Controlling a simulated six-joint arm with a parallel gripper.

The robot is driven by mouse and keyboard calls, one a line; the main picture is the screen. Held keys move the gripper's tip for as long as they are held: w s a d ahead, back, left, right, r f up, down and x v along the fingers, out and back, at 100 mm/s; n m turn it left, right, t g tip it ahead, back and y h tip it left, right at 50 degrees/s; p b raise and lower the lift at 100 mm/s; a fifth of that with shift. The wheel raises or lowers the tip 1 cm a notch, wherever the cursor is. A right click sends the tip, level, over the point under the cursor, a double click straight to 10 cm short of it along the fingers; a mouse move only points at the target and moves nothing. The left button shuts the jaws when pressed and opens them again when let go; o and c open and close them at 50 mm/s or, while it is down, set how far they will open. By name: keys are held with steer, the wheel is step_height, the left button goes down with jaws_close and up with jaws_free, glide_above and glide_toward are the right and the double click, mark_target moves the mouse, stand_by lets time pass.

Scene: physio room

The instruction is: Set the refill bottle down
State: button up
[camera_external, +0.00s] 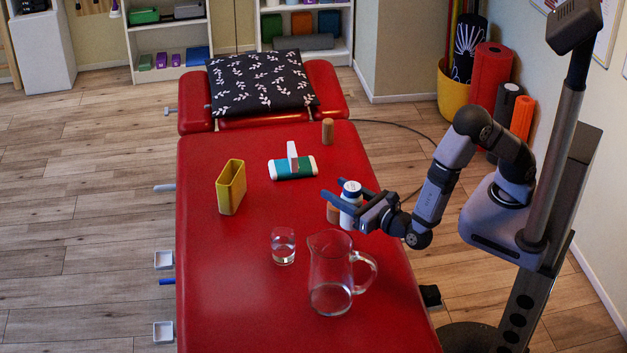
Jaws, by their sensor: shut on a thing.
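The refill bottle (350,205) is white with a blue-and-white cap and is upright near the right side of the red treatment table (225,290). My gripper (347,208) reaches in from the right and is shut on the bottle, with its fingers around the body. The fingers hide part of the bottle. I cannot tell whether its base touches the table.
A brown object (332,214) is partly hidden beside the bottle. A glass jug (331,275) and a tumbler (283,247) stand in front. The table's left front is clear.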

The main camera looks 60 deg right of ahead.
steer(key=w+a+f+b, duration=0.25)
steer(key=w+b, duration=0.45)
steer(key=w, duration=0.4)
steer(key=w+d+r+n+y+b, duration=0.1)
steer(key=w+r+b, duration=0.15)
steer(key=w, duration=0.35)
steer(key=w+d+r+y+b, duration=0.1)
steer(key=w+d+b, duration=0.15)
steer(key=w, duration=0.45)
steer(key=shift+a+f+b, duration=0.2)
steer(key=shift+f+b, duration=0.2)
steer(key=shift+f, duration=2.05)
steer(key=shift+a+f+b, duration=0.2)
steer(key=shift+f+b, duration=0.2)
steer(key=shift+f, duration=2)
steer(key=shift+f, duration=0.2)
steer(key=o, duration=1.2)
steer(key=shift+s, duration=0.1)
steer(key=shift+o, duration=0.2)
steer(key=shift+r, duration=0.15)
steer(key=s, duration=1.2)
